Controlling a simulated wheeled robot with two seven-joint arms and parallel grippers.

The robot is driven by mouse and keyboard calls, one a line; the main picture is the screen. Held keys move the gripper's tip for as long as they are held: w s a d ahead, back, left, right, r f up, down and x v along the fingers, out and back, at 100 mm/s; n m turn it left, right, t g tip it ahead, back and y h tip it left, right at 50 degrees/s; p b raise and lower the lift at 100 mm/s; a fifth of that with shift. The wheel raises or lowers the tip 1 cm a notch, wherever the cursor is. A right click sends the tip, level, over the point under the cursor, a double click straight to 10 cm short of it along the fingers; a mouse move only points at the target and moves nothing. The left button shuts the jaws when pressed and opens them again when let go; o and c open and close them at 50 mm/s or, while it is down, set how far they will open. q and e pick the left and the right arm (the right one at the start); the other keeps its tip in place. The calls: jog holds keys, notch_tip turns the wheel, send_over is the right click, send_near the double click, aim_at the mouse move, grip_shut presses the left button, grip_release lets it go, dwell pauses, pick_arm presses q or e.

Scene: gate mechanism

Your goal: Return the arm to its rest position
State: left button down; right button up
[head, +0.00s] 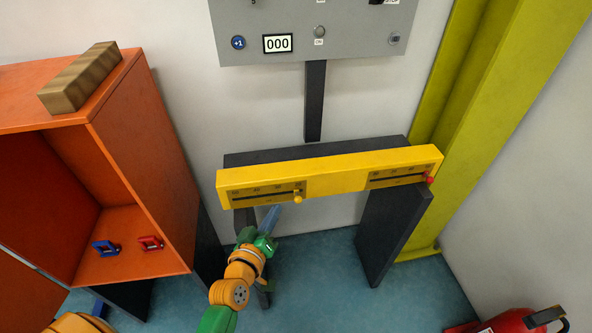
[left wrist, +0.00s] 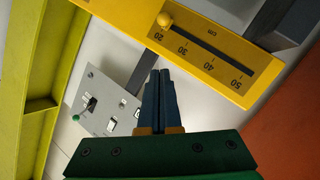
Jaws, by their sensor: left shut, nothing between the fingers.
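My left gripper (head: 269,218) is just below the yellow bar (head: 335,176) in the head view, under its left scale. Its dark fingers (left wrist: 159,75) are together and empty in the left wrist view. The yellow knob (head: 298,198) sits at the right end of the left scale. In the left wrist view this knob (left wrist: 165,19) is near the 20 mark of the cm scale, apart from the fingertips. The red knob (head: 431,180) is at the right end of the right scale. My right gripper is not in view.
A grey panel (head: 340,47) with a 000 display is on the wall above. Dark supports (head: 392,232) stand under the bar. An orange cabinet (head: 140,150) is at left, a yellow-green column (head: 455,110) at right. Floor (head: 325,270) is clear between supports.

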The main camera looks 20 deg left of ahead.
pick_arm(q)
jog(key=s+d+f+m+g+h, duration=0.1)
jog(key=s+d+f+m+g, duration=0.15)
jog(key=s+f, duration=0.4)
jog(key=s+d+f+m+g+h, duration=0.1)
jog(key=s+f+m+g, duration=0.15)
jog(key=f, duration=0.75)
jog(key=s+d+f+m+g, duration=0.1)
jog(key=s+d+f+g, duration=0.1)
jog(key=s+f+g, duration=0.5)
jog(key=s+a+f+m+g, duration=0.1)
jog(key=s+a+f+m, duration=0.1)
jog(key=s+f, duration=0.3)
jog(key=s+a+f+m+g, duration=0.1)
jog(key=s+f, duration=0.4)
jog(key=s, duration=0.8)
jog(key=shift+s+a+f+m+g+y, duration=0.2)
jog(key=shift+a+m+g+y, duration=0.25)
jog(key=shift+m, duration=0.35)
jog(key=shift+w, duration=0.1)
